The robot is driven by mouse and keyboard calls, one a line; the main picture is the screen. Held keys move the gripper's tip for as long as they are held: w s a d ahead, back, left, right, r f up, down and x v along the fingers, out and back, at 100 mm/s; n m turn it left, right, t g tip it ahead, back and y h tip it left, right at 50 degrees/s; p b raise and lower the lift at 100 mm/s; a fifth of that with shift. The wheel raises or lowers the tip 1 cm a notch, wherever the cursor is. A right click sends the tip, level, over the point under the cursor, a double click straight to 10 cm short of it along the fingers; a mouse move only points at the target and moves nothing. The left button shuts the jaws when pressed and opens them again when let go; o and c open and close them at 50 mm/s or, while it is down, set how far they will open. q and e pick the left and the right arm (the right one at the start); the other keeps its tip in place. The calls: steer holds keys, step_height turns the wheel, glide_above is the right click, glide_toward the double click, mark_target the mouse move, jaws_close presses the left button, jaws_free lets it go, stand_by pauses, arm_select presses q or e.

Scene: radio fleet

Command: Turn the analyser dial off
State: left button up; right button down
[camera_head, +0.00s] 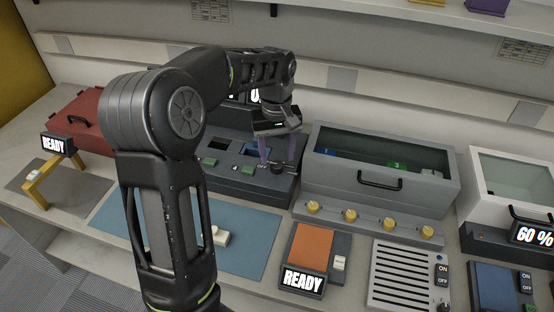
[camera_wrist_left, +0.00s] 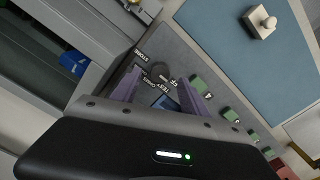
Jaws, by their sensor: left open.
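The analyser (camera_head: 230,175) is a dark grey sloped console with green buttons and a small dark dial (camera_head: 278,169) at its right end. My left gripper (camera_head: 277,154) is open, with its purple fingers pointing down just above the dial. In the left wrist view the round dial (camera_wrist_left: 160,70) shows between and a little beyond the two fingertips (camera_wrist_left: 161,84), with small white labels around it. I cannot read clearly where its pointer stands, nor tell whether a finger touches it. My right gripper is not in view.
Right of the analyser stands a glass-lidded grey case (camera_head: 380,170) with yellow knobs in front. A blue mat (camera_head: 255,240) lies before the analyser, bearing a white piece (camera_head: 220,238). A red box (camera_head: 85,122) stands at left. My left arm hides part of the bench.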

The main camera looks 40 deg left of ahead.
mark_target(277, 164)
arm_select(q)
step_height(277, 164, up, 5)
steer(key=shift+f, duration=0.1)
stand_by(0.6)
